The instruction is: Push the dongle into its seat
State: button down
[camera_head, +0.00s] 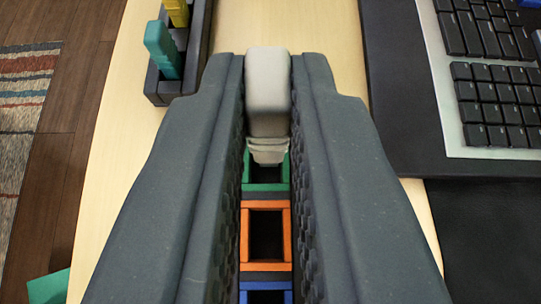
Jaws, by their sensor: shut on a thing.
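My gripper (268,90) fills the middle of the view, its two dark grey fingers reaching forward. The fingertips are shut on a light grey dongle (267,85), one finger on each side. The dongle's narrower ribbed end (267,150) points down toward a green-framed seat (267,187). That end overlaps the far part of the green frame in the picture; I cannot tell whether it is inside or just above. An orange-framed seat (266,267) and a blue-framed one (265,296) lie nearer, between the fingers, and look empty.
A dark holder (199,45) with a teal piece (162,50) and a yellow piece (177,12) stands at upper left. A keyboard (495,75) lies on a dark mat (395,90) at right. Light wooden table shows between; its left edge drops to a wooden floor with a rug.

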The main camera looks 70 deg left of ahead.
aim_at(267, 155)
notch_tip(267, 155, down, 3)
jog(key=shift+f+b, duration=0.1)
jog(key=shift+b, duration=0.3)
jog(key=c, duration=1.5)
grip_release()
jog(key=shift+s+d+r, duration=0.1)
jog(key=shift+r, duration=0.15)
jog(key=p+v, duration=0.2)
jog(key=v, duration=0.9)
jog(key=shift+s+d+r+p, duration=0.1)
jog(key=shift+d+p, duration=0.25)
jog(key=shift+p, duration=0.05)
